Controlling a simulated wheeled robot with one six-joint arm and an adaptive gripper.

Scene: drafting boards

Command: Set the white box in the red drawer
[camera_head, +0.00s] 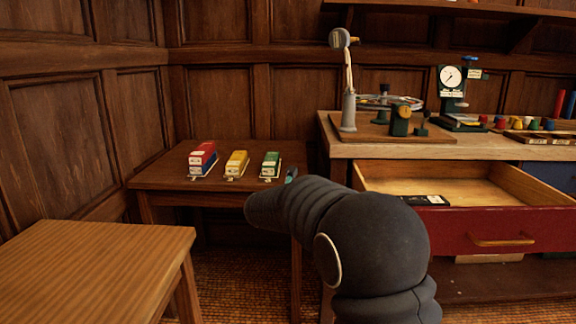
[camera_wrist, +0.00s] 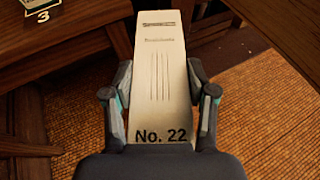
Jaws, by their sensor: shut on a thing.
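A white box (camera_wrist: 162,70) marked "No. 22" lies between the two fingers of my gripper (camera_wrist: 160,78) in the wrist view. The fingers touch its two sides and are shut on it. It is held above the brown woven floor. The red drawer (camera_head: 485,228) is pulled open under the workbench, at the right in the head view. A dark flat case with a light label (camera_head: 424,200) lies in its front left part. In the head view my own arm hides the white box and nearly all of my gripper, left of the drawer.
A low wooden table (camera_head: 160,181) holds red, yellow and green blocks on small stands. The workbench (camera_head: 440,150) above the drawer carries a lamp, a dial gauge and other tools. A lighter table (camera_head: 90,262) stands front left. Most of the drawer's floor is bare.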

